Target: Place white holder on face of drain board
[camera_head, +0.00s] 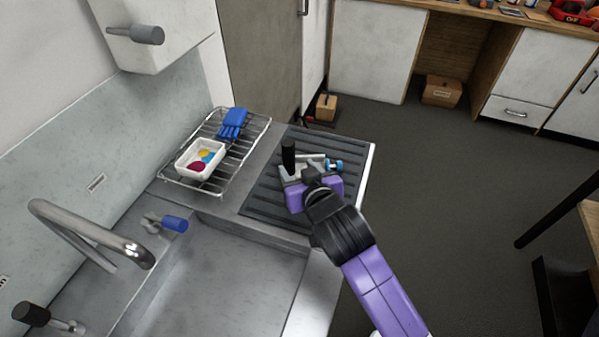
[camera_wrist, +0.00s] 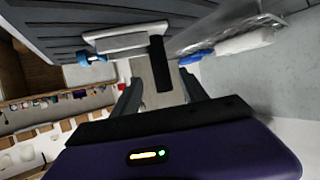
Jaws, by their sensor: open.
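The drain board (camera_head: 262,200) is the dark ridged panel beside the sink; it also shows in the wrist view (camera_wrist: 50,20). A pale, flat piece that looks like the white holder (camera_wrist: 127,38) lies at the board's surface in the wrist view. A black cylinder (camera_head: 288,155) stands upright just beyond my gripper (camera_head: 303,176), and a blue-ended item (camera_head: 335,165) is to its right. In the wrist view my gripper (camera_wrist: 161,76) has its fingers apart, with the black cylinder (camera_wrist: 160,64) ahead between them. Whether the fingers touch anything is unclear. My wrist hides part of the holder.
A wire rack (camera_head: 235,160) left of the board carries a white tray (camera_head: 183,170) with coloured pieces and a blue glove-like item (camera_head: 233,122). The sink (camera_head: 215,275) and tap (camera_head: 90,230) are in front. The floor to the right is mostly clear.

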